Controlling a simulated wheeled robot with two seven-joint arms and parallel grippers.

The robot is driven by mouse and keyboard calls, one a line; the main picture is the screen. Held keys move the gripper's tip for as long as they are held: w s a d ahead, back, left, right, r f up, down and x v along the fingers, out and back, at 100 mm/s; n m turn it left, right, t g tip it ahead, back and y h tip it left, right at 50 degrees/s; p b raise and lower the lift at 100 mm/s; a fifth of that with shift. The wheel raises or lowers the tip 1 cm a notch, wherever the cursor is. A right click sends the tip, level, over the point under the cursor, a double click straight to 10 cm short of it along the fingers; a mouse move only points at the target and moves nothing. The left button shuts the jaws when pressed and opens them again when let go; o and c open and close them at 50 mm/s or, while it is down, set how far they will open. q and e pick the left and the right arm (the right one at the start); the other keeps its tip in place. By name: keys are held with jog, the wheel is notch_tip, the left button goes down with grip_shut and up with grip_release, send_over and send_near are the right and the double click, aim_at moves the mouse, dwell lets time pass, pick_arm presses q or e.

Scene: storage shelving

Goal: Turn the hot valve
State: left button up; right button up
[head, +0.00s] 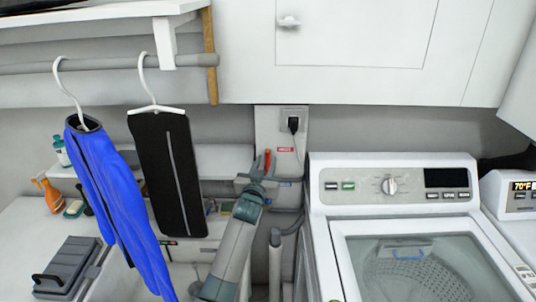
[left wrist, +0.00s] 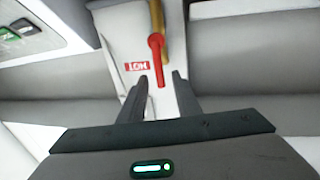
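The hot valve has a red handle (head: 267,159) on the wall panel between the hanging clothes and the washer. In the left wrist view the red handle (left wrist: 156,58) hangs from a yellow-brown pipe (left wrist: 157,14), beside a red label reading HOT (left wrist: 137,66), upside down. My left gripper (head: 263,163) is raised in front of the valve. Its two fingers (left wrist: 160,80) are apart, with the handle's end showing in the gap between them. I cannot tell whether either finger touches it. My right gripper is not in view.
A washer (head: 333,167) stands right of the valve, with a power plug (head: 293,124) above. A blue garment (head: 115,195) and a black one (head: 168,170) hang at left, close to my left arm. A blue label (head: 285,184) lies below the red one.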

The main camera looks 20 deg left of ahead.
aim_at(268, 158)
pick_arm(q)
jog(key=shift+w+a+p, duration=0.15)
jog(key=shift+w+p, duration=0.3)
jog(key=shift+w, duration=1.6)
jog(key=shift+c, duration=0.2)
grip_shut()
